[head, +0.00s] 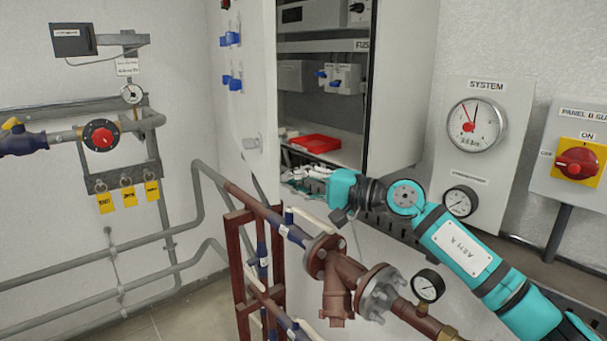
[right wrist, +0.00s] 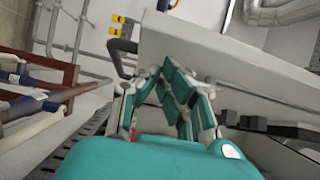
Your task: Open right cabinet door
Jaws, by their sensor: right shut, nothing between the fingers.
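The grey-white cabinet (head: 403,95) hangs on the wall, and its interior shows through an open front. A white door panel (head: 258,70) with blue switches stands swung out at the left of the opening. My right gripper (head: 290,178) is shut and empty, just below the cabinet's lower front edge and below and right of the handle. In the right wrist view, the gripper (right wrist: 165,72) is close to a broad white panel (right wrist: 225,65); I cannot tell whether they touch. My left gripper is not in view.
A red tray (head: 315,143) lies on the cabinet floor. A gauge panel (head: 485,170) and a red switch (head: 577,162) are at the right. Valve pipework (head: 100,135) is at the left.

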